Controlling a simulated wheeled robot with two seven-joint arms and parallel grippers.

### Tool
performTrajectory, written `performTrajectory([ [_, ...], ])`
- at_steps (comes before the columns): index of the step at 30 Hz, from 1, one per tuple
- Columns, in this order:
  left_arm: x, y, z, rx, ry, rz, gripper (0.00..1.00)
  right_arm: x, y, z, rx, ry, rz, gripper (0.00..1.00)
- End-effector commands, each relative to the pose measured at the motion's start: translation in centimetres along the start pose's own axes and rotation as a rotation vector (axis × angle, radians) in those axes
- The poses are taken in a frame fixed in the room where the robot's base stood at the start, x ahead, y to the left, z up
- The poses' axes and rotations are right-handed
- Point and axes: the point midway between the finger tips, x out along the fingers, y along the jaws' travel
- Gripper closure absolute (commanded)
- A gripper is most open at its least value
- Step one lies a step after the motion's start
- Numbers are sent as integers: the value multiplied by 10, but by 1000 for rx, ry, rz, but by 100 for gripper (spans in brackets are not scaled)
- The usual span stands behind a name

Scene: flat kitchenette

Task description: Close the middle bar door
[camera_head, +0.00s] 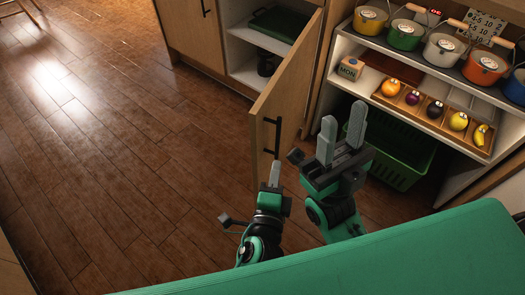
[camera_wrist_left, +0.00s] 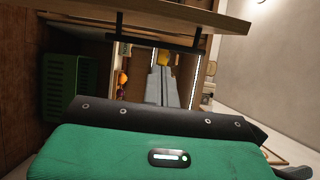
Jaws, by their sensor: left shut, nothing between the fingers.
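The middle wooden bar door (camera_head: 291,85) stands open, swung out from its cabinet, with a black bar handle (camera_head: 272,135) on its face. In the left wrist view the door (camera_wrist_left: 210,18) crosses the top, with its dark handle (camera_wrist_left: 155,40) beneath. My left gripper (camera_head: 275,173) is shut and empty, close by the lower end of the handle; I cannot tell whether it touches. Its closed fingers also show in the left wrist view (camera_wrist_left: 161,88). My right gripper (camera_head: 341,135) is open and empty, to the right of the door, with its fingers pointing up.
The open cabinet (camera_head: 243,57) holds a green tray (camera_head: 279,24) and a dark container (camera_head: 267,65). At right, shelves hold colourful pots and a wooden fruit tray (camera_head: 429,115). A green crate (camera_head: 400,153) is below. The wooden floor (camera_head: 120,150) at left is clear.

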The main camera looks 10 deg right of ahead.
Motion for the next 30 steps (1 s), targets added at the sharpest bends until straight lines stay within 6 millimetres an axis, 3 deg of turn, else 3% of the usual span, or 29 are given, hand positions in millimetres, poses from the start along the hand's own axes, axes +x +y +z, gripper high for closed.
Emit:
performTrajectory([
  [8, 44, 0, 4, 3, 0, -2, 100, -3, 0, 1, 0, 3, -2, 64],
  [15, 49, 0, 34, 1, 0, -1, 100, 0, 0, 1, 0, 13, -4, 64],
  [30, 50, 0, 40, 0, 1, 1, 100, 5, 0, 0, 0, 28, -6, 64],
])
